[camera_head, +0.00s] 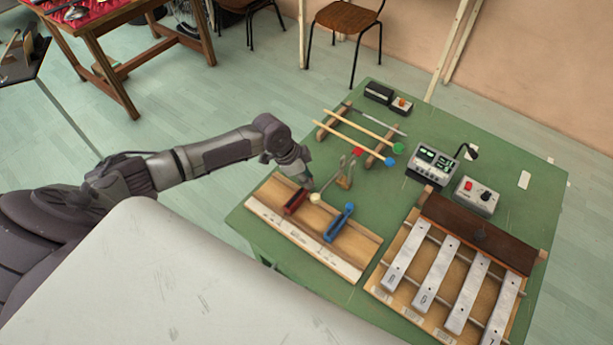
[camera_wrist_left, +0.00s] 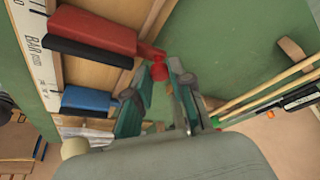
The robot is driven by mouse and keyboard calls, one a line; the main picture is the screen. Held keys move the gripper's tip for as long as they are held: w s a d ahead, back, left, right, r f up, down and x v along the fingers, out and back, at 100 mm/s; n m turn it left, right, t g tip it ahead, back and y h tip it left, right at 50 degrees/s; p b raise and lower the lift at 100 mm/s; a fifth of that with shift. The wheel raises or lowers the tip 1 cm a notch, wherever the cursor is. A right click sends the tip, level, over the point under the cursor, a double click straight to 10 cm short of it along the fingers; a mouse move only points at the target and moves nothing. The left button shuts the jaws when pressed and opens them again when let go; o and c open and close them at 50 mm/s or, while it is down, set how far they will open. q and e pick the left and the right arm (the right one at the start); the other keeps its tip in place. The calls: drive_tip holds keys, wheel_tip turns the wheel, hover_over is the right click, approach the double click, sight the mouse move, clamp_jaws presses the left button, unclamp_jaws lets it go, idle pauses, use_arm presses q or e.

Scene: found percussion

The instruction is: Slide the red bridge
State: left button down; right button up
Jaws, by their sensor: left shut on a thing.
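The red bridge (camera_head: 295,201) sits on the wooden board (camera_head: 320,264) at its left part. In the left wrist view the red bridge (camera_wrist_left: 95,28) shows as a red block with a dark side and a short stem ending in a red knob. My left gripper (camera_head: 307,184) is at the far end of the red bridge. In the wrist view its fingers (camera_wrist_left: 158,72) stand on both sides of the knob, shut on it. The blue bridge (camera_head: 340,222) sits to the right on the same board, apart from the red one. My right gripper is not in view.
A metal bar instrument (camera_head: 460,290) stands at right. Green table (camera_head: 470,150) shows bare between things.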

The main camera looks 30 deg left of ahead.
use_arm(q)
drive_tip(key=shift+s+d+r+p, duration=0.15)
drive_tip(key=shift+d+p, duration=0.5)
drive_tip(key=shift+d, duration=0.6)
drive_tip(key=c, duration=1)
unclamp_jaws()
drive_tip(key=shift+d, duration=0.1)
drive_tip(key=v, duration=1.1)
drive_tip(key=shift+s+r, duration=0.1)
drive_tip(key=shift+r, duration=0.3)
